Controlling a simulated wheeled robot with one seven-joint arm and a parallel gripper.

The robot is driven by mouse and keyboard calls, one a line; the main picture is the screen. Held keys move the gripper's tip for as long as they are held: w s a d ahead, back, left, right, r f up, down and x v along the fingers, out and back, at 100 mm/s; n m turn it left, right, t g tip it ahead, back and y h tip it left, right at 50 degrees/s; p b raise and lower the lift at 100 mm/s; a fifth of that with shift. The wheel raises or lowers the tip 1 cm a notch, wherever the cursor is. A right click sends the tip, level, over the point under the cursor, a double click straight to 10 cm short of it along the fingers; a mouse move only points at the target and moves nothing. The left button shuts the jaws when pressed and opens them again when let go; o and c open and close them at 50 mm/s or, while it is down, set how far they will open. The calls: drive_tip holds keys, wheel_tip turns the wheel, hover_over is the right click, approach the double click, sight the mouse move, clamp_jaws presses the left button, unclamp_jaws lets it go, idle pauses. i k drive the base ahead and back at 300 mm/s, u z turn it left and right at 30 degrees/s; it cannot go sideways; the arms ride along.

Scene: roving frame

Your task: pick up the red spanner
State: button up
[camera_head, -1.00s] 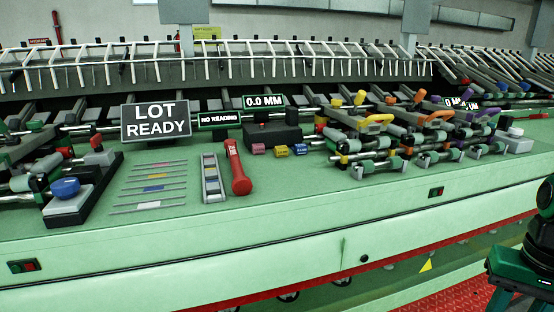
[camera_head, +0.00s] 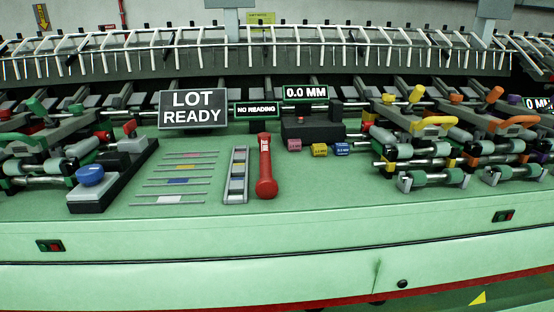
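A red hand tool (camera_head: 265,168), the only thing here that could be the red spanner, lies on the green bench top. Its thick rounded end points toward me and its narrower end points away. I cannot make out spanner jaws on it. A grey slotted holder (camera_head: 236,176) lies just to its left. My gripper is not in view, and nothing is touching the red tool.
Several thin gauge strips (camera_head: 180,182) and a block with a blue button (camera_head: 90,176) are left of the holder. A "LOT READY" sign (camera_head: 193,109) stands behind. Pink, yellow and blue blocks (camera_head: 319,150) and roller mechanisms (camera_head: 430,150) are to the right. The bench front is clear.

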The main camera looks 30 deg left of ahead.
sight(267, 188)
drive_tip(key=u, duration=0.05)
drive_tip(key=k, duration=1.15)
drive_tip(key=u, duration=0.75)
drive_tip(key=i, duration=1.05)
drive_tip(key=z, duration=0.05)
